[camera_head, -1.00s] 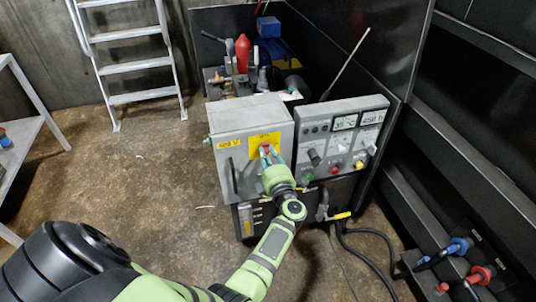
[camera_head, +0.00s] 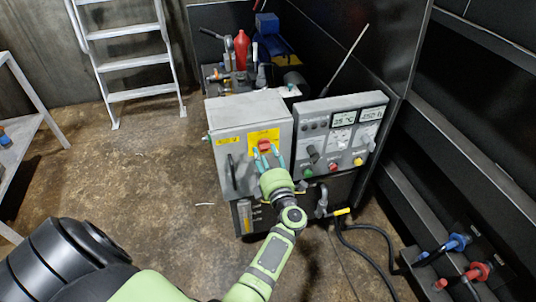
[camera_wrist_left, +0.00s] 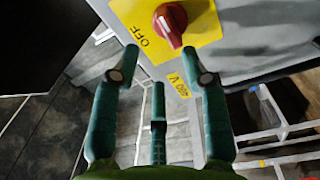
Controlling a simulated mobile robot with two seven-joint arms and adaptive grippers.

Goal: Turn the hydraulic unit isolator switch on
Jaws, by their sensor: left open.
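The isolator switch is a red rotary knob (camera_head: 264,145) on a yellow plate (camera_head: 255,138) on the front of a grey box (camera_head: 228,121). In the left wrist view the red knob (camera_wrist_left: 172,22) is at the top, with "OFF" printed on the yellow plate (camera_wrist_left: 140,12) beside it. My left gripper (camera_head: 269,153) is open and empty, its fingers pointing at the knob from just below and in front. In the left wrist view its spread teal fingers (camera_wrist_left: 160,62) stand apart from the knob. My right gripper is not in view.
A control panel (camera_head: 341,133) with displays and knobs adjoins the box on the right. A yellow-handled valve (camera_head: 341,211) and black hoses are below. A ladder (camera_head: 130,63) stands at the back left. Blue (camera_head: 457,243) and red (camera_head: 479,271) fittings are at the lower right.

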